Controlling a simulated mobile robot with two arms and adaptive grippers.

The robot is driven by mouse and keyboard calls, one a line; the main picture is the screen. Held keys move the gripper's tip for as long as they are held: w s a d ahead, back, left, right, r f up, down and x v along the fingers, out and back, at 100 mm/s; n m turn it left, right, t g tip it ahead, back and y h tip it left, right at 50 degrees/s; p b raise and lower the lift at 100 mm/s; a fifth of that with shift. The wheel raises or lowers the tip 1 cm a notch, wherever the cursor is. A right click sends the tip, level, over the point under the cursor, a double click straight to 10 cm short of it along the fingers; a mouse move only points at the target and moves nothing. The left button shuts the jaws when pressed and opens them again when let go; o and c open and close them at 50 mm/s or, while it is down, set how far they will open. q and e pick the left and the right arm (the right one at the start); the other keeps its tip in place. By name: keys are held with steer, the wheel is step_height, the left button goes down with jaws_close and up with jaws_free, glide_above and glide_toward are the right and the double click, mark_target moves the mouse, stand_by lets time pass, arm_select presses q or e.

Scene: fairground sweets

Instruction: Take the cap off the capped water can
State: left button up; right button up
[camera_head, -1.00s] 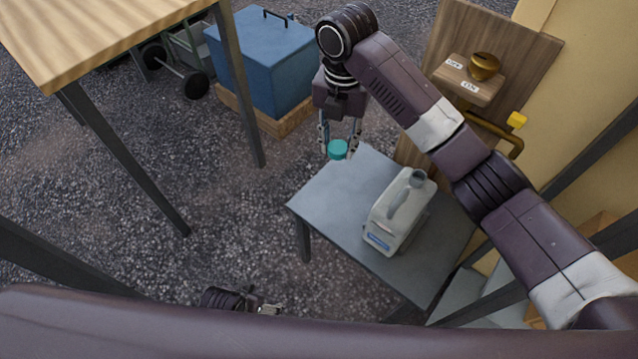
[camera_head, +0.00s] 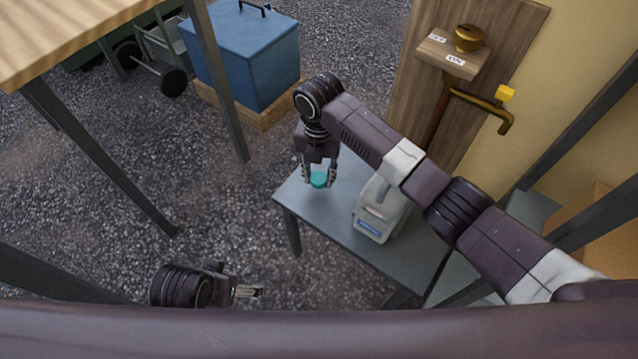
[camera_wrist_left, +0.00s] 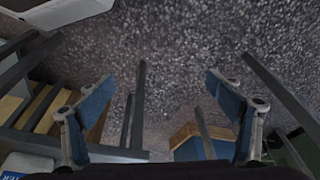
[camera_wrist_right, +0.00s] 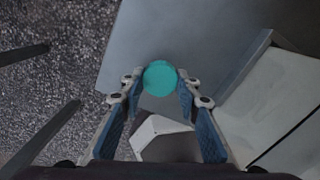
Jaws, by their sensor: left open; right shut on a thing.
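The water can (camera_head: 377,222) is a pale grey jug with a blue label, standing on a small grey table (camera_head: 290,194). My right arm covers its upper part in the head view, so its mouth is hidden there. The teal cap (camera_head: 319,180) is apart from the can, to its left. My right gripper (camera_head: 319,175) is shut on the cap, near the table's far left corner. The cap also shows between the fingertips in the right wrist view (camera_wrist_right: 160,78). My left gripper (camera_head: 258,291) is open and empty, low over the gravel left of the table.
A blue cooler box (camera_head: 245,60) stands on a wooden pallet at the back. A wooden-topped table (camera_head: 60,40) is at upper left. A brass tap pipe (camera_head: 480,105) and a small shelf (camera_head: 450,55) are on a wooden panel at right.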

mark_target(319, 178)
arm_select(q)
steer(key=shift+b+v, duration=0.4)
steer(key=shift+v, duration=1.35)
arm_select(e)
steer(key=shift+f, duration=1.8)
arm_select(q)
steer(key=shift+w+r, duration=0.1)
steer(key=shift+w, duration=0.1)
arm_select(e)
steer(key=shift+f, duration=0.1)
steer(key=o, duration=1.3)
steer(key=shift+r, duration=0.3)
step_height(319, 178, up, 12)
steer(key=p, duration=0.3)
steer(key=shift+f, duration=0.15)
arm_select(q)
step_height(319, 178, down, 11)
steer(key=shift+w+r, duration=0.2)
steer(key=shift+w, duration=0.05)
steer(key=shift+s+d, duration=0.1)
arm_select(e)
steer(key=shift+f, duration=0.1)
